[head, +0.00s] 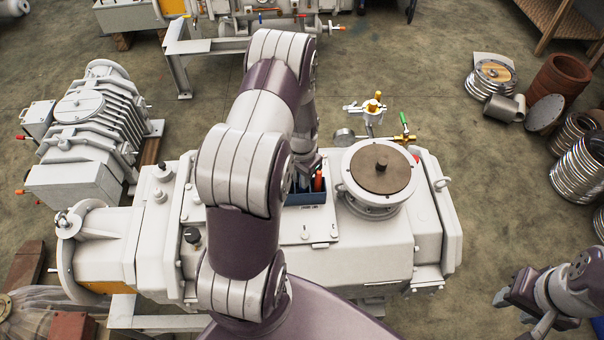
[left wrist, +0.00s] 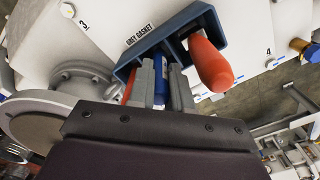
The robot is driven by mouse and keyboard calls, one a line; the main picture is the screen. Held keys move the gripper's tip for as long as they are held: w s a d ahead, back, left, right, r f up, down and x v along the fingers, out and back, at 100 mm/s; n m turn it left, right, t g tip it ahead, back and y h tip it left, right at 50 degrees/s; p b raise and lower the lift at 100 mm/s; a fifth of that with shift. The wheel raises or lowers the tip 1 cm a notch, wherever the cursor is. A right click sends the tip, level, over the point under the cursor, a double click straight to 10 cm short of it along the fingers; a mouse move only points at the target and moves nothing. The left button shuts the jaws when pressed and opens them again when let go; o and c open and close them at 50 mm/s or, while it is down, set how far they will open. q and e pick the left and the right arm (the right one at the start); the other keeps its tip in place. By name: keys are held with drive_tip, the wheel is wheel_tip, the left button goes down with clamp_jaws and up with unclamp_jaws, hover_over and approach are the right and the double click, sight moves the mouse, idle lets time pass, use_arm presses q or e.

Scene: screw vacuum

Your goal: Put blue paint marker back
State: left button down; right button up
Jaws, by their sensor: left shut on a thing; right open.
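The blue paint marker (left wrist: 160,84) is between the two grey fingers of my left gripper (left wrist: 162,88) in the left wrist view. That gripper is shut on it at the blue open box (left wrist: 185,30). I cannot tell how deep the marker sits in the box. In the head view the blue box (head: 306,197) is on top of the pale machine, and my left gripper (head: 306,178) is over it, mostly hidden by my arm. My right gripper (head: 510,297) is open and empty at the lower right, clear of the machine.
An orange-red handle (left wrist: 210,64) stands in the box beside the left gripper. A round flange with a brown cover (head: 380,166) rises just right of the box. Valve fittings (head: 404,138) stick out behind it. Rings and pipe parts (head: 490,78) lie on the floor at right.

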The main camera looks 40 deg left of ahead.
use_arm(q)
drive_tip(key=shift+a, duration=0.15)
drive_tip(key=shift+f, duration=0.2)
drive_tip(key=c, duration=1.1)
unclamp_jaws()
drive_tip(key=shift+r, duration=0.1)
drive_tip(key=shift+o, duration=0.2)
